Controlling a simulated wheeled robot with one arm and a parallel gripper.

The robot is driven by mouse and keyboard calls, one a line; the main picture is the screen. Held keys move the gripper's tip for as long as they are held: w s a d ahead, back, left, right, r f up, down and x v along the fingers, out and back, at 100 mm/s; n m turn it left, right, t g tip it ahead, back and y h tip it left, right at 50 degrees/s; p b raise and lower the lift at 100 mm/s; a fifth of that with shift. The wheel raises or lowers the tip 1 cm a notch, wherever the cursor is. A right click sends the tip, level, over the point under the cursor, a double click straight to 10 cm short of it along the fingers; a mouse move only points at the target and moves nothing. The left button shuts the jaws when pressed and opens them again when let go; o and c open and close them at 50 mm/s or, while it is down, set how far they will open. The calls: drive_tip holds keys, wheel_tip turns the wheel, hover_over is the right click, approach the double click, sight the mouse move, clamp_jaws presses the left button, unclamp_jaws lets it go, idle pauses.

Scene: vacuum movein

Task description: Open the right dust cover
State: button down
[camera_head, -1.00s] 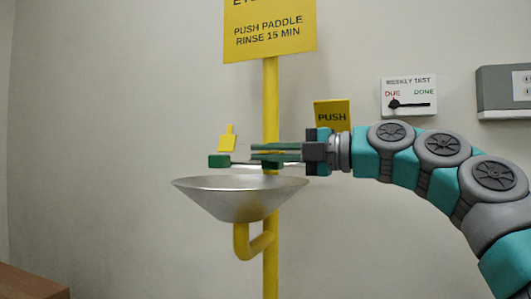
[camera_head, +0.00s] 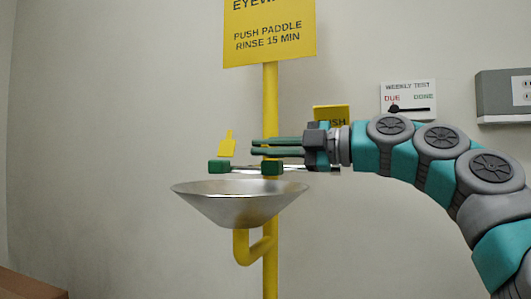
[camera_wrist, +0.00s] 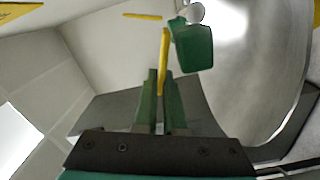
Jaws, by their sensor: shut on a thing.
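The eyewash has two green dust covers above its steel bowl (camera_head: 240,207). The left cover (camera_head: 219,166) has a yellow tab (camera_head: 227,144) standing up. The right cover (camera_head: 272,168) sits just below my gripper (camera_head: 258,147), which reaches in from the right with its fingers one above the other. In the wrist view, my gripper (camera_wrist: 161,75) is shut on the thin yellow tab (camera_wrist: 165,52) beside the right cover (camera_wrist: 193,46). The head view hides this tab at the fingers. I cannot tell how far the right cover is tilted.
A yellow post (camera_head: 270,105) rises behind the bowl, with a yellow sign (camera_head: 268,32) on top. A yellow PUSH paddle (camera_head: 332,114) is partly behind my wrist. A weekly test card (camera_head: 408,98) and a grey box (camera_head: 503,95) are on the wall at right.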

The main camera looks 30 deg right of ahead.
drive_tip(key=m, duration=0.1)
drive_tip(key=r+m, duration=0.1)
drive_tip(key=r+m+p, duration=0.1)
drive_tip(key=shift+w+d+m, duration=0.3)
drive_tip(key=shift+d, duration=0.1)
drive_tip(key=m, duration=0.1)
drive_tip(key=d+r+m+p, duration=0.1)
drive_tip(key=shift+w+m, duration=0.3)
drive_tip(key=shift+m, duration=0.1)
drive_tip(key=m+p, duration=0.1)
drive_tip(key=w+d+m+p, duration=0.1)
drive_tip(key=m, duration=0.1)
drive_tip(key=shift+r, duration=0.35)
drive_tip(key=shift+w+d+r+m+p, duration=0.1)
drive_tip(key=shift+w+d+m+p, duration=0.15)
drive_tip(key=shift+m, duration=0.45)
drive_tip(key=shift+w+d+m+p, duration=0.1)
drive_tip(key=shift+d+m+p, duration=0.2)
drive_tip(key=shift+m, duration=0.4)
drive_tip(key=c, duration=1)
unclamp_jaws()
